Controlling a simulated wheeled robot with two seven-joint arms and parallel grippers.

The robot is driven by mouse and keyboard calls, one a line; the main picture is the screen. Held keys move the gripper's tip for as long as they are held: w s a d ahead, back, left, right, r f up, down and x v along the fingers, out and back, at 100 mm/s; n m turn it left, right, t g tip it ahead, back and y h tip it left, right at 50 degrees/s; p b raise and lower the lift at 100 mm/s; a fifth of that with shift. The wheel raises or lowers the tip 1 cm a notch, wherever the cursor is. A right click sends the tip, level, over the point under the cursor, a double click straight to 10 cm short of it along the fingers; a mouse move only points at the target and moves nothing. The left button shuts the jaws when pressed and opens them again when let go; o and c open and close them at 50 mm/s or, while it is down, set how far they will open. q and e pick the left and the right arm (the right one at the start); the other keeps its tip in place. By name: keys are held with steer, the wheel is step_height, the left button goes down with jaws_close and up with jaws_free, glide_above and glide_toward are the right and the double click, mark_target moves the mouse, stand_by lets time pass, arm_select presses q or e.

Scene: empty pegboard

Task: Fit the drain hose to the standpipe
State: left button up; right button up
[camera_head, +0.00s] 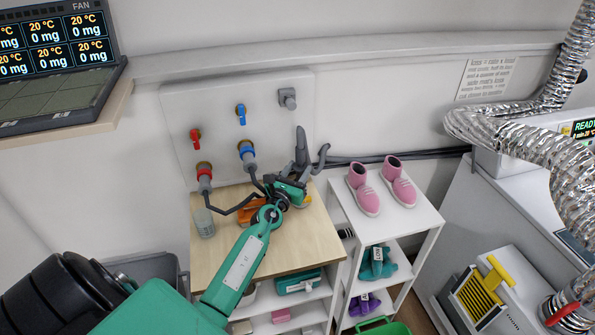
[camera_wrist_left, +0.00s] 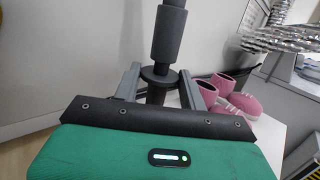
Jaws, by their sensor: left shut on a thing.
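My left gripper (camera_head: 301,190) reaches over the wooden top of the stand, in front of the wall panel. In the left wrist view its two grey fingers (camera_wrist_left: 160,85) are shut on a dark grey tube with a thick sleeve and a round collar (camera_wrist_left: 163,35). The tube, likely the drain hose end, stands nearly upright. It also shows above the gripper in the head view (camera_head: 301,146). Beside it is a grey hook-shaped bend (camera_head: 322,155). A square grey fitting (camera_head: 288,98) sits high on the panel; I cannot tell which part is the standpipe. My right gripper is out of view.
Red (camera_head: 196,137) and blue (camera_head: 241,114) taps are on the wall panel, with hoses below. A clear cup (camera_head: 204,223) and an orange object (camera_head: 250,213) are on the wooden top (camera_head: 227,255). Pink shoes (camera_head: 364,190) stand on a white shelf (camera_head: 409,218) at right.

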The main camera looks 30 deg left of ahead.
mark_target(298, 177)
arm_select(q)
steer(key=shift+f+b, duration=1.05)
steer(key=shift+f, duration=0.2)
steer(key=shift+f+b, duration=0.3)
steer(key=shift+f, duration=0.05)
steer(key=shift+f, duration=0.1)
steer(key=o, duration=1.1)
steer(key=shift+s, duration=0.15)
steer(key=s+d+f+b, duration=0.1)
steer(key=s+d+b, duration=0.1)
steer(key=s, duration=1.1)
steer(key=shift+s+f, duration=0.15)
steer(key=shift+f, duration=0.15)
